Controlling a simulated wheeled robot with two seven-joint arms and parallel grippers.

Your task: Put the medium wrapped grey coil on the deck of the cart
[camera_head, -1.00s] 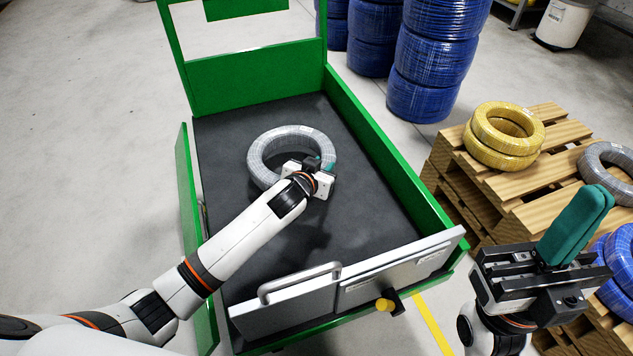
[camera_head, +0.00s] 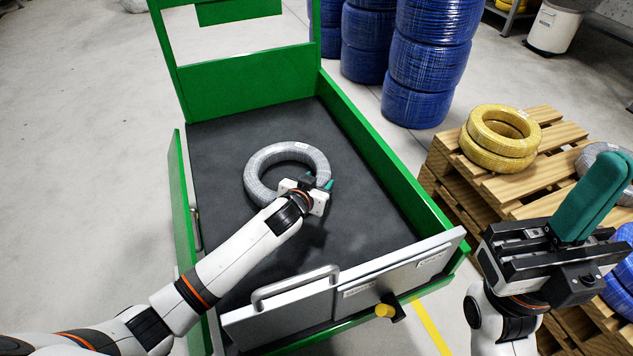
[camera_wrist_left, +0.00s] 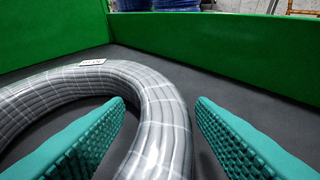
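The wrapped grey coil (camera_head: 262,168) lies flat on the dark deck (camera_head: 345,230) of the green cart. My left gripper (camera_head: 316,185) is at the coil's near right side. In the left wrist view, the teal fingers of my left gripper (camera_wrist_left: 160,135) are apart, with the coil's ring (camera_wrist_left: 168,120) passing between them.
Green side walls (camera_head: 385,150) and a grey front panel with a handle (camera_head: 295,285) edge the deck. A wooden pallet (camera_head: 520,180) at the right holds yellow coils (camera_head: 500,138), another grey coil (camera_head: 605,160) and blue coils. Blue coil stacks (camera_head: 432,60) stand behind. The deck around the coil is clear.

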